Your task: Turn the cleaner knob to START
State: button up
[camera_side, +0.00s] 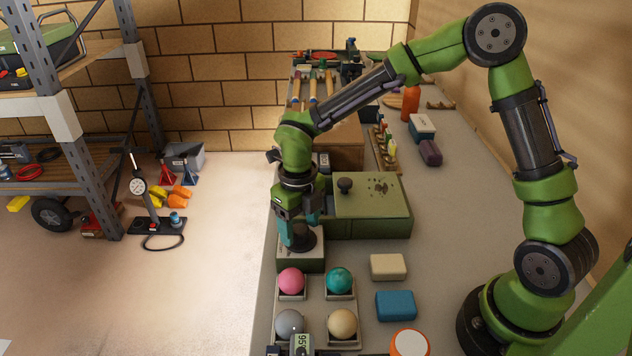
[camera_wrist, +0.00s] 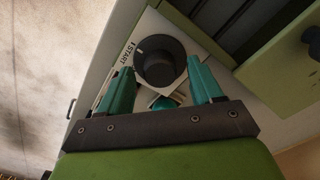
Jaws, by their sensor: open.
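The cleaner is a green box (camera_side: 370,222) with a lid and a small dark lid handle (camera_side: 345,185). Its black round cleaner knob (camera_wrist: 160,60) sits on a pale panel at the near left end; it also shows in the side view (camera_side: 302,241). The START label (camera_wrist: 126,53) is left of the knob in the wrist view. A small light mark on the knob's rim seems to face the label's side. My gripper (camera_wrist: 160,80) is open, pointing down, its teal fingers on either side near the knob. I cannot tell whether they touch it.
Pink (camera_side: 291,281), teal (camera_side: 339,280), grey and cream balls sit in trays in front of the cleaner. Cream (camera_side: 388,267) and blue (camera_side: 396,306) blocks lie to the right. Tools and bottles crowd the bench behind. A shelf rack stands at left across open floor.

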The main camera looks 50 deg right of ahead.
notch_tip(320, 180, up, 16)
jog(key=shift+r, duration=0.2)
dwell(0.5)
jog(key=m, duration=2.2)
send_over(309, 244)
jog(key=s+d, duration=0.3)
notch_tip(309, 244, down, 6)
jog(key=r, duration=0.1)
jog(key=s+d+r+m+t+y, duration=0.1)
jog(key=s+d+r+m+t, duration=0.1)
jog(key=s+m, duration=0.3)
jog(key=s+d+r+m+t+y, duration=0.1)
jog(key=s+d+r+m+t, duration=0.2)
jog(key=m, duration=1)
jog(key=s+r+t, duration=0.1)
jog(key=s+t, duration=0.1)
jog(key=shift+s+d, duration=0.3)
jog(key=shift+s, duration=0.1)
